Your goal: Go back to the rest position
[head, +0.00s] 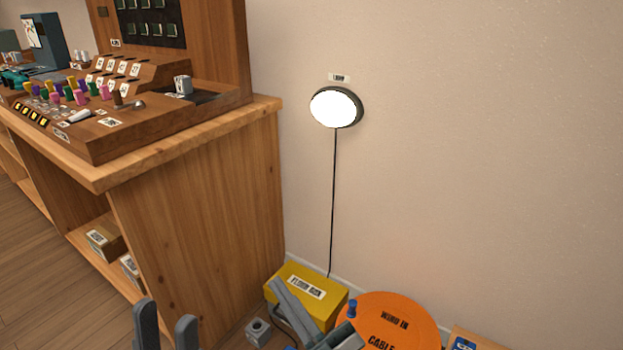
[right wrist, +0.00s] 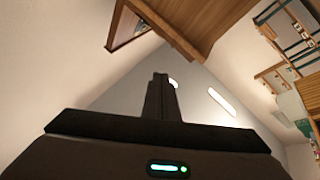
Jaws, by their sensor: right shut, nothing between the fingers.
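My left gripper (head: 166,322) is at the bottom edge of the head view, in front of the wooden desk's side. Its two dark grey fingers stand apart with nothing visible between them. My right gripper (head: 283,290) is lower centre, its grey fingers overlapping the front of the yellow floor box in the picture. I cannot tell whether it touches the box. In the right wrist view its fingers (right wrist: 161,98) are together, pointing up toward the ceiling, and hold nothing.
A wooden desk (head: 200,220) with a switchboard console (head: 110,140) stands left. A lit round lamp (head: 334,107) hangs on the wall, its cable running down to the yellow floor box (head: 322,302). An orange disc (head: 410,315) lies right of the box. A small grey block (head: 258,332) is nearby.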

